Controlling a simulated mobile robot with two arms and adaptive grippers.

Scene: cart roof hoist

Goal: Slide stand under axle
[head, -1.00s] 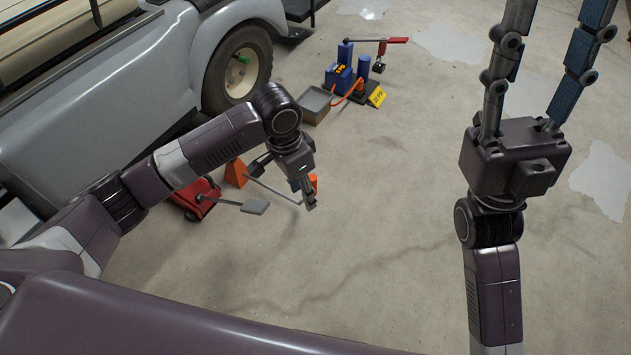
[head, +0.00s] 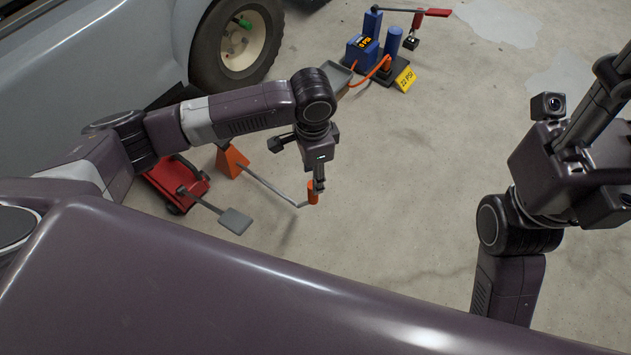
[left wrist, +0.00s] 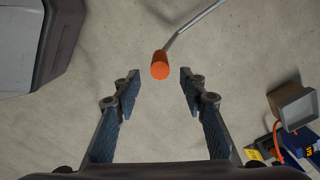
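The orange stand (head: 232,160) is on the floor beside the vehicle. A bent grey rod (head: 268,183) runs from it to an orange grip (head: 313,192). My left gripper (head: 319,183) hangs right over that grip. In the left wrist view my left gripper (left wrist: 160,86) is open, and the orange grip (left wrist: 160,66) shows between and slightly beyond its fingertips, with no visible contact. The rod (left wrist: 192,30) leads up and right from it. My right gripper (head: 590,150) is at the right edge, its fingertips cut off. The axle is not visible.
A red floor jack (head: 165,190) with a grey pedal (head: 236,220) sits left of the rod. The vehicle's wheel (head: 238,42) is behind. A blue pump (head: 362,52), grey tray (head: 341,76) and yellow PSI sign (head: 405,79) stand farther back. The middle floor is clear.

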